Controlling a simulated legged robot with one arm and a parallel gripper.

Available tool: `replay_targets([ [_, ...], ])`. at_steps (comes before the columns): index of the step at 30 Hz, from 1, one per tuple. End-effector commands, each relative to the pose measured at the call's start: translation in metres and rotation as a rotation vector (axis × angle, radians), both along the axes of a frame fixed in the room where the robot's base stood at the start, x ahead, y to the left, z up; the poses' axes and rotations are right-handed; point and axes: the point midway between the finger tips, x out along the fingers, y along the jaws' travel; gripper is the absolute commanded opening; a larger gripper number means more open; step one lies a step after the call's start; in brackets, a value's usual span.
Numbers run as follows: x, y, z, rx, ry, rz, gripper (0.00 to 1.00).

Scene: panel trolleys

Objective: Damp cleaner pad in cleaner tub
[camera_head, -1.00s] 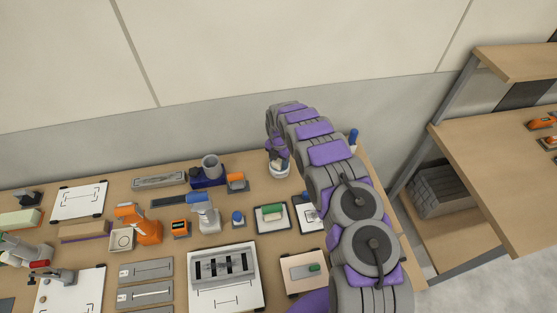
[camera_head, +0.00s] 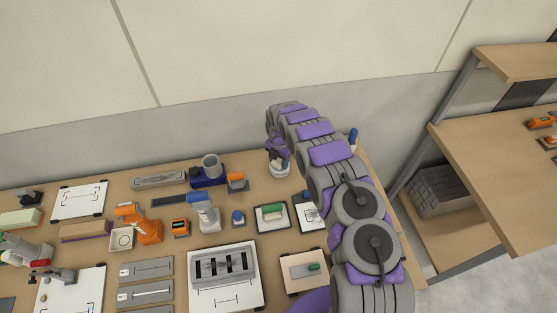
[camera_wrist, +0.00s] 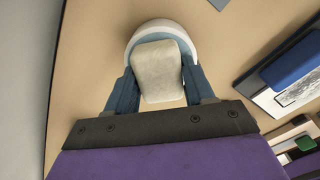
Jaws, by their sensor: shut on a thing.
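A pale beige cleaner pad (camera_wrist: 158,70) sits between the two blue fingers of my gripper (camera_wrist: 161,88) in the wrist view. My gripper is shut on it. The cleaner tub (camera_wrist: 160,27), round with a white rim and a blue-grey inside, shows behind the pad in the wrist view. The pad covers much of its opening, so I cannot tell how deep the pad sits in it. In the head view the white tub (camera_head: 279,171) stands near the table's back edge, with my gripper (camera_head: 280,158) right over its mouth. The pad is hidden there.
A grey cup on a blue base (camera_head: 210,169) and an orange-and-grey tool (camera_head: 237,182) stand left of the tub. A board with a green-handled tool (camera_head: 271,215) lies in front. A shelf unit (camera_head: 480,160) stands at the right.

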Motion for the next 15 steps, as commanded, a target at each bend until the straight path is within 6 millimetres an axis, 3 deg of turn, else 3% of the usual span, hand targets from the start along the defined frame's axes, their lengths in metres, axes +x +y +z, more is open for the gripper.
replay_targets([
  [7, -0.001, 0.0, 0.002, -0.001, 0.004, 0.0, 0.28],
  [15, -0.001, 0.0, 0.023, 0.0, 0.0, 0.0, 0.28],
])
